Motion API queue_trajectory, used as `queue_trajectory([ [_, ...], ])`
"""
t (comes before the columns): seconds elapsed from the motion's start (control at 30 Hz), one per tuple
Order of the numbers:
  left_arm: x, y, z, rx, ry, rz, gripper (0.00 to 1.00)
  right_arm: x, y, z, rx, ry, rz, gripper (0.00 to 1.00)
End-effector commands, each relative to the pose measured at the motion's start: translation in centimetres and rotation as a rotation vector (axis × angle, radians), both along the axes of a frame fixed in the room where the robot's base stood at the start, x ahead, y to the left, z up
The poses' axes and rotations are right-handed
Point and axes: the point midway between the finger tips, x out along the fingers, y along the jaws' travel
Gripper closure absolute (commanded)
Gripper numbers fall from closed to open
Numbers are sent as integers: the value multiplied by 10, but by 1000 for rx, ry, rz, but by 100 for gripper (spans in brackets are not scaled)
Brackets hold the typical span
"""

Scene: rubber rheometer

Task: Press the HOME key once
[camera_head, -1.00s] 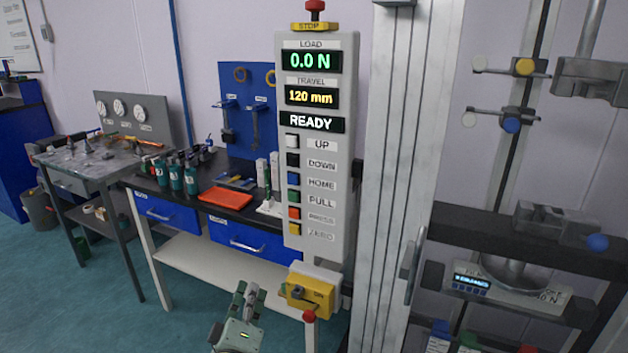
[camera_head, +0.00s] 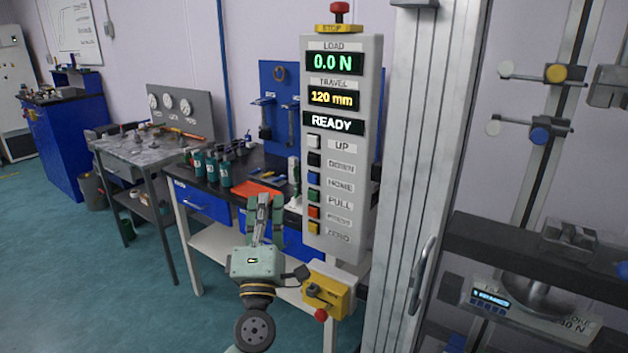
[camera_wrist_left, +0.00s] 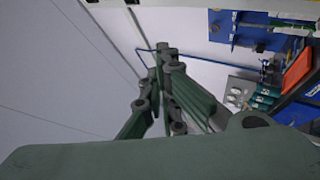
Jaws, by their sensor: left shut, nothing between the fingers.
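The grey control panel (camera_head: 358,60) stands upright in the middle of the head view. Its HOME key is the blue square button (camera_head: 313,179) left of the HOME label, third in the column of keys. The displays read 0.0 N, 120 mm and READY. My left gripper (camera_head: 264,200) is shut and empty, pointing up, to the left of the panel's lower part and a little lower than the HOME key. In the head view it is apart from the keys. Its fingers also show in the left wrist view (camera_wrist_left: 165,60). My right gripper is not in view.
A yellow switch box (camera_head: 328,290) with a red knob sits below the panel, close to my left gripper. A red STOP knob (camera_head: 340,10) tops the panel. Behind are a bench with an orange tray (camera_head: 257,190) and bottles. A metal frame column (camera_head: 425,150) stands to the right.

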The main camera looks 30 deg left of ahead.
Motion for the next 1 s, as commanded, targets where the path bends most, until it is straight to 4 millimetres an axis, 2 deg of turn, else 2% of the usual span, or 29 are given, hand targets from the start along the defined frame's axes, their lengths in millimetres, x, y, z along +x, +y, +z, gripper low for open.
queue_trajectory([
  [0.27, 14, -1, -1, 2, 0, 0, 100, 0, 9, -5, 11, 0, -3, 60],
  [0.7, 72, -6, -1, 2, 1, 0, 100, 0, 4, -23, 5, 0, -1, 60],
  [1.0, 88, -7, -1, 1, 1, 0, 100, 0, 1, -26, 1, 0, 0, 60],
])
